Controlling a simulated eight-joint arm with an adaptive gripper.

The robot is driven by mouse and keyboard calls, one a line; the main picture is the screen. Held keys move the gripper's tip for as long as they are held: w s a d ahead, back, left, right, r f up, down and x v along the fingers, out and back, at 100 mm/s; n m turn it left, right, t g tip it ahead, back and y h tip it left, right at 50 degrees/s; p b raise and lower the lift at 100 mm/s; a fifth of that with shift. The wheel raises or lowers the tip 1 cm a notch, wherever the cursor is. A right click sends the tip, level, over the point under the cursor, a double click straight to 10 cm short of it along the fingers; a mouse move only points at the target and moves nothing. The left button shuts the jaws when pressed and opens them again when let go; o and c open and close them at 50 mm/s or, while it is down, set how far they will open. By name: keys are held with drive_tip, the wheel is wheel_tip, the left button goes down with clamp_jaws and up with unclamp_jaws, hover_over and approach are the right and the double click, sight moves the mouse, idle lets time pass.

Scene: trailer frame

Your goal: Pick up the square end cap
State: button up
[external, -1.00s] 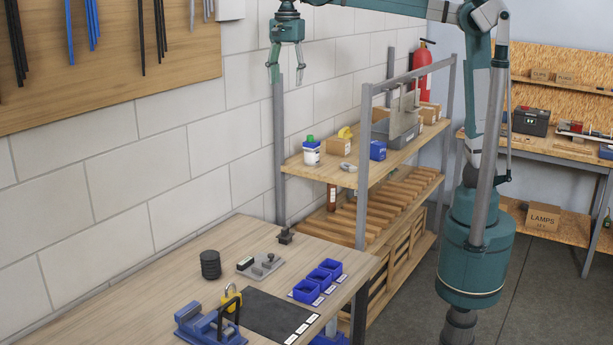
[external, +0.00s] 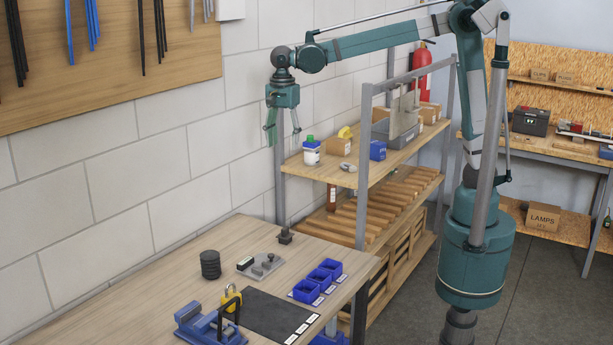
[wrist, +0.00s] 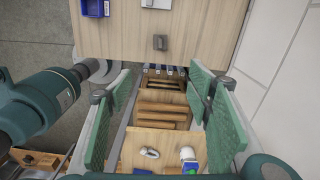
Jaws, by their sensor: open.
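A small dark square block, which looks like the square end cap (external: 285,237), sits on the wooden table near its back corner. It also shows in the wrist view as a dark grey square piece (wrist: 160,42) near the table edge. My gripper (external: 283,134) hangs pointing down, well above the block and apart from it. In the wrist view my gripper (wrist: 160,82) has its two green fingers spread wide with nothing between them. The block lies beyond the fingertips in that view.
A shelf rack (external: 362,190) stands beside the table, with a grey upright close behind the block.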

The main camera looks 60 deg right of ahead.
hover_over(285, 228)
wheel_tip(285, 228, down, 29)
drive_tip(key=shift+r, duration=0.1)
drive_tip(key=shift+f, duration=1.3)
drive_tip(key=shift+d+f, duration=0.1)
drive_tip(key=shift+f, duration=0.05)
drive_tip(key=shift+w+f, duration=0.1)
drive_tip(key=shift+f, duration=2.35)
drive_tip(key=shift+c, duration=0.7)
drive_tip(key=c, duration=0.9)
